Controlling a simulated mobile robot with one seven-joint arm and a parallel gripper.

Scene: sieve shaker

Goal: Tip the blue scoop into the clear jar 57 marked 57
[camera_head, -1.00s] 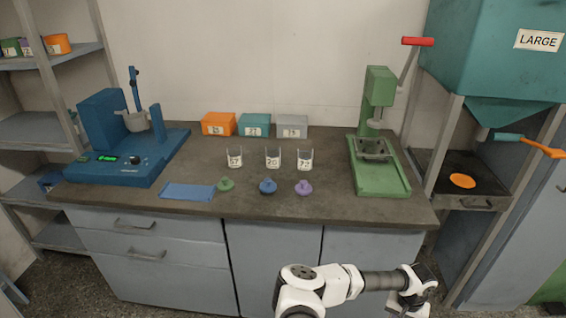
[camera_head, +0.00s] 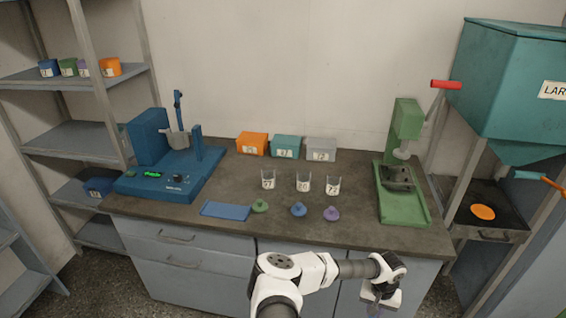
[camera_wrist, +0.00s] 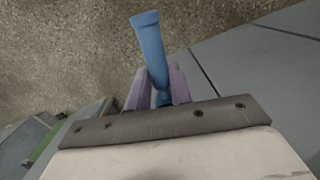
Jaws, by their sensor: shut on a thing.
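The clear jar 57 (camera_head: 268,181) stands upright on the bench, leftmost of three clear jars, with a label that looks like 57. In the wrist view my gripper (camera_wrist: 158,90) is shut on the blue scoop (camera_wrist: 150,45); its blue handle sticks out beyond the purple fingers. The scoop's bowl is not clear to see, so I cannot tell its contents. In the head view my gripper end (camera_head: 380,292) is low in front of the bench, right of the jars and below the bench top. The scoop hardly shows there.
Two more jars, 20 (camera_head: 303,184) and 73 (camera_head: 333,187), stand right of jar 57. Green (camera_head: 260,206), blue (camera_head: 298,209) and purple (camera_head: 331,214) lids lie in front. A blue machine (camera_head: 165,165) stands left, a green press (camera_head: 403,195) right. Bins (camera_head: 286,147) stand behind.

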